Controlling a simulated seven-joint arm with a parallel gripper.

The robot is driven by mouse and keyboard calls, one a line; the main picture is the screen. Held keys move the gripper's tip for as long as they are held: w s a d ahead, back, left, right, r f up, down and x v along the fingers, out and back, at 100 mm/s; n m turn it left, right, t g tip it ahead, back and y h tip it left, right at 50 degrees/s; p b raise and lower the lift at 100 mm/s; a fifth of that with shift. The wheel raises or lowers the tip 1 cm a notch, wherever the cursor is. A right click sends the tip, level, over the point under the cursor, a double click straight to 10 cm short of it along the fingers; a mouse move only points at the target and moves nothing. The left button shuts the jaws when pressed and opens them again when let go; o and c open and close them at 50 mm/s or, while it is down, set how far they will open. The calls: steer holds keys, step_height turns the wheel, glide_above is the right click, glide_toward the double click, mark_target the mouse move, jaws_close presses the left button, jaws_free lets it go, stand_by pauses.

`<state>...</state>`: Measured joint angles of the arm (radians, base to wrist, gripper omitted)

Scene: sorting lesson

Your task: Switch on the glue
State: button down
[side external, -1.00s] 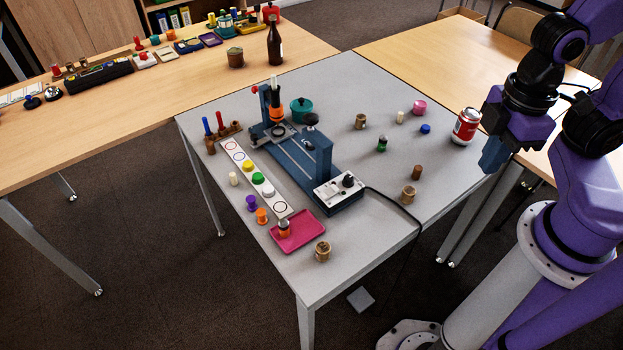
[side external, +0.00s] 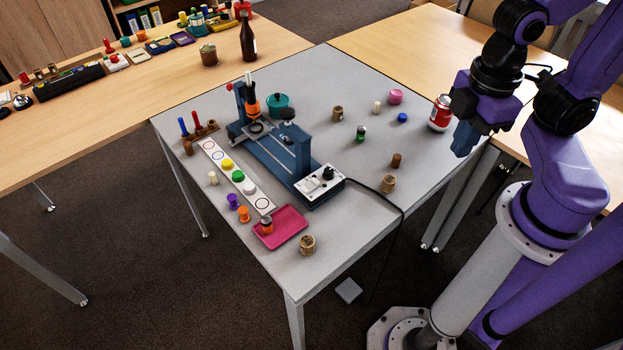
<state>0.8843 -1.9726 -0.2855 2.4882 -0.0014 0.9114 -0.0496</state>
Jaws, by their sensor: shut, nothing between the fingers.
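A blue bench machine (side external: 268,150) stands on the grey table. It has an upright post at the back with an orange and black nozzle-like part (side external: 252,103) pointing down over its bed. At its front end is a white-topped control box (side external: 318,184) with a black knob and small controls. The setting of these controls is too small to tell. A black cable runs from the box over the table's edge. My gripper (side external: 463,140) is shut and empty, pointing down by the table's right edge, close to the red can and well right of the control box.
A red can (side external: 440,113) stands beside my gripper. Several small pieces, including a green one (side external: 361,133), stand between it and the machine. A pink tray (side external: 280,228) and a white strip with coloured buttons (side external: 234,175) lie left of the machine. A brown bottle (side external: 247,37) stands behind.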

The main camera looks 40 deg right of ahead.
steer(key=w+a+f+n+h, duration=0.1)
steer(key=w+a+f+n, duration=0.1)
steer(key=w+a+n, duration=0.35)
steer(key=w+a+f+n, duration=0.1)
steer(key=w+a+n, duration=0.1)
steer(key=w+n, duration=0.5)
steer(key=n+h, duration=0.1)
steer(key=n, duration=0.8)
glide_above(315, 181)
steer(key=s+a, duration=0.1)
steer(key=a, duration=0.1)
step_height(315, 181, down, 7)
steer(key=shift+w+a+f+n, duration=0.1)
steer(key=shift+w+f+n, duration=0.45)
steer(key=shift+n, duration=0.2)
steer(key=f, duration=0.4)
steer(key=d+f, duration=0.1)
steer(key=f, duration=0.4)
steer(key=d+f, duration=0.1)
steer(key=f, duration=0.3)
steer(key=shift+f, duration=0.4)
